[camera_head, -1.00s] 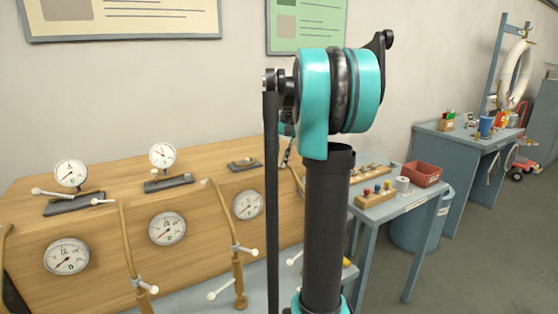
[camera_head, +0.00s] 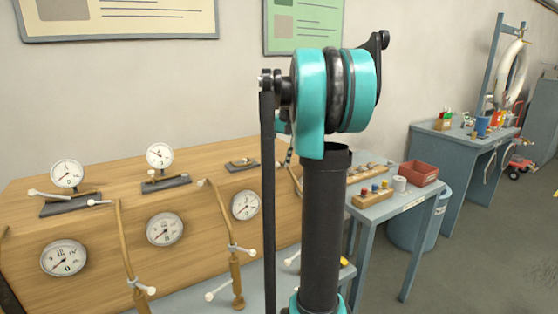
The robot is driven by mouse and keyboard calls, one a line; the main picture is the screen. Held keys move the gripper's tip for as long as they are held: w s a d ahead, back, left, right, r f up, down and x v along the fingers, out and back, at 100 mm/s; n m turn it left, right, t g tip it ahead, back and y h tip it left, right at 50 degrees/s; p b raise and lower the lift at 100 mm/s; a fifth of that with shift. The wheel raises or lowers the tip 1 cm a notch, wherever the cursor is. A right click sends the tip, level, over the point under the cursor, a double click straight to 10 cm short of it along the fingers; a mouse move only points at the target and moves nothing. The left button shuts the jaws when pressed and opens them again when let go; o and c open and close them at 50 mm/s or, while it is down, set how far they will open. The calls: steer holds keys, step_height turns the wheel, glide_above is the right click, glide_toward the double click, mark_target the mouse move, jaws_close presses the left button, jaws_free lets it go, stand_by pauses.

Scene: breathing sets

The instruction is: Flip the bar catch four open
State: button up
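A wooden panel (camera_head: 100,220) carries a row of dark base plates along its top. The left plate (camera_head: 68,201) and the middle plate (camera_head: 165,183) each bear a bar with a white tip and a gauge behind. A third, smaller plate with a short bar (camera_head: 242,164) sits further right, just left of my arm. I cannot tell which fitting is bar catch four; my upright arm hides part of the panel's right end. My gripper is not visible; only my teal and black arm links show.
Brass pipes (camera_head: 123,245) with white-tipped levers stand before the panel beside round gauges (camera_head: 165,229). To the right, a blue-grey table holds a red bin (camera_head: 418,174) and a peg block (camera_head: 374,194). A blue bucket (camera_head: 402,232) stands beneath.

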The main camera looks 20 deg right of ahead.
step_height(320, 180, up, 11)
steer(key=s+d, duration=0.1)
steer(key=d, duration=0.1)
steer(key=shift+r, duration=0.2)
steer(key=shift+s, duration=0.15)
